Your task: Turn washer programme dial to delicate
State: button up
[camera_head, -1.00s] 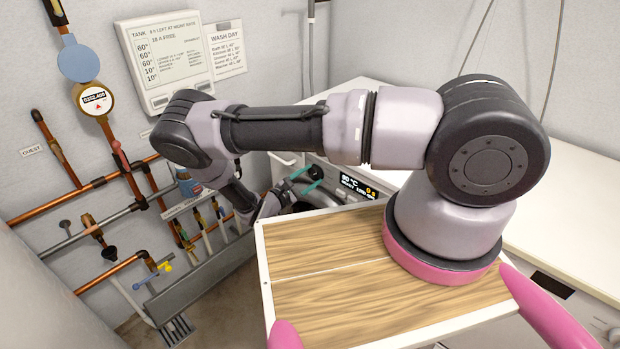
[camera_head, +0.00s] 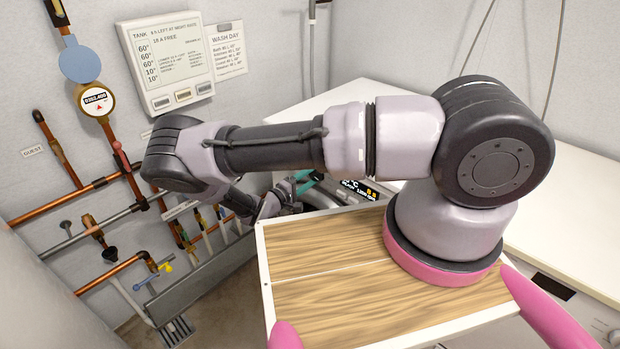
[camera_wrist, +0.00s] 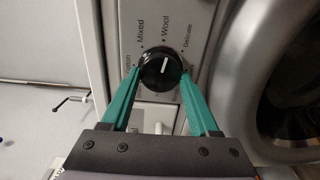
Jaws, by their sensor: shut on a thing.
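The programme dial (camera_wrist: 160,70) is a round black knob with a white pointer line, in the middle of the wrist view. Its pointer stands nearly straight up in the picture, roughly toward the Wool label (camera_wrist: 168,27). Mixed (camera_wrist: 142,28) is to the left of it and Delicate (camera_wrist: 187,36) to the right. My gripper (camera_wrist: 161,71) is shut on the dial, one teal finger on each side. In the head view only a bit of the teal fingers (camera_head: 303,184) shows, and my arm hides the dial.
The round washer door (camera_wrist: 275,75) is close on the right of the dial. A white panel (camera_wrist: 153,115) lies below it. In the head view, the washer's lit display (camera_head: 357,188) is partly hidden by my arm. Pipes and valves (camera_head: 150,265) line the left wall.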

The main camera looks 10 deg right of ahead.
jog(key=m, duration=0.6)
jog(key=shift+s, duration=0.1)
jog(key=shift+m, duration=0.4)
dwell(0.3)
jog(key=o, duration=1.4)
jog(key=shift+c, duration=0.2)
jog(key=shift+r, duration=0.1)
jog(key=shift+a, duration=0.1)
jog(key=v, duration=1)
jog(key=shift+s+a, duration=0.25)
